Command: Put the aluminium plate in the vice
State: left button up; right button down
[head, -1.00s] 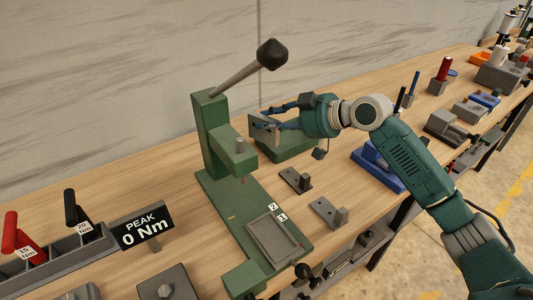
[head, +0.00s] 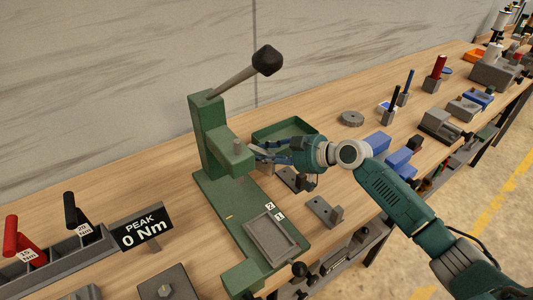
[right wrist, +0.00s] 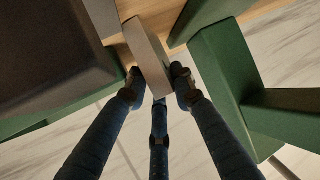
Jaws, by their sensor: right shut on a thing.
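My right gripper (head: 256,153) is shut on a flat, pale grey-beige plate, which shows between the fingertips in the right wrist view (right wrist: 148,52). I take it to be the aluminium plate. In the head view the gripper points left, close beside the green press (head: 212,140), and the plate is mostly hidden there. I cannot tell whether the plate touches the press. A grey clamp-like device (head: 440,124) on the bench at the right may be the vice, but I cannot tell for sure. My left gripper is not in view.
A green tray (head: 309,123) lies behind my right gripper. Small grey brackets (head: 325,211) stand on the bench in front of it. The press has a long black-knobbed lever (head: 267,60) and a grey recessed plate (head: 270,240). A PEAK sign (head: 142,228) stands at left.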

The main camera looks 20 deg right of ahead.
jog(key=shift+f, duration=0.1)
jog(key=c, duration=1.5)
grip_release()
jog(key=shift+o, duration=0.2)
